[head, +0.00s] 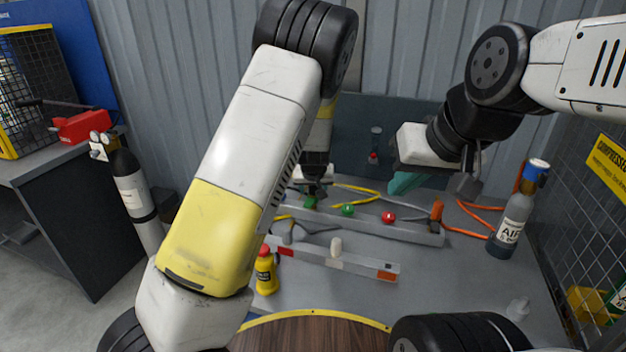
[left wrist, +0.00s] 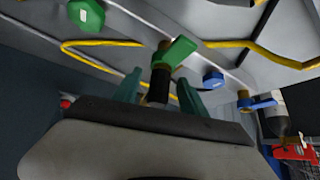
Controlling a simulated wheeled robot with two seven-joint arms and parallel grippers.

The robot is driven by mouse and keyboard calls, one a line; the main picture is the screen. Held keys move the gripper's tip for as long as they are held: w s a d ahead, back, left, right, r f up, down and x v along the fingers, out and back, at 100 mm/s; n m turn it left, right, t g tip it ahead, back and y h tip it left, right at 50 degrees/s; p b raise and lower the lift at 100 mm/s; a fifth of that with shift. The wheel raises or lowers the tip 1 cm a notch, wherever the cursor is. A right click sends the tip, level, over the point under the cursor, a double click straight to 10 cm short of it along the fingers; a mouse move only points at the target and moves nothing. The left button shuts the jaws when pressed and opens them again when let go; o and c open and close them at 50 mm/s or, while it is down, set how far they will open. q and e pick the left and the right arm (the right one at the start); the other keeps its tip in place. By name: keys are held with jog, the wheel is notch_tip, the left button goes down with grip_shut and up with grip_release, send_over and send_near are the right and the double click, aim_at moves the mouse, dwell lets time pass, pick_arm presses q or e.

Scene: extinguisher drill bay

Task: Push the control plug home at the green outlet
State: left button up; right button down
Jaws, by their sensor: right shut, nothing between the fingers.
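My left gripper (head: 316,190) reaches down to the back rail beside the green-levered outlet (head: 311,202). In the left wrist view, the outlet's green lever (left wrist: 178,50) stands over a brass neck and a dark stub. The teal fingers of my left gripper (left wrist: 160,92) stand apart on either side of that stub, with narrow gaps showing. A green knob (head: 348,210) is on the rail to the right; a green hexagonal part (left wrist: 86,14) shows in the wrist view. My right gripper (head: 404,183) is shut and empty above the rail. I cannot pick out the control plug for certain.
The rail (head: 420,236) also carries a red knob (head: 388,216) and an orange lever (head: 437,209). A strip with a pale upright peg (head: 336,246) lies in front. A yellow bottle (head: 266,271) and an air cylinder (head: 510,222) flank it. Hoses lie behind.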

pick_arm(q)
jog(key=shift+r, duration=0.1)
jog(key=s+a+r+g+h, duration=0.15)
jog(key=s+a+r, duration=0.25)
jog(key=s+r, duration=0.6)
jog(key=s+a+r+h, duration=0.3)
jog(key=s+a+r, duration=0.2)
jog(key=s+r, duration=0.55)
jog(key=s+a+r+y, duration=0.1)
jog(key=s+a+r, duration=0.1)
jog(key=s, duration=0.5)
jog(key=s+a+r+y, duration=0.1)
jog(key=s+a+r, duration=0.1)
jog(key=s, duration=0.6)
jog(key=shift+s+a+r+m+t, duration=0.2)
jog(key=shift+a+m+t, duration=0.2)
jog(key=shift+a, duration=0.2)
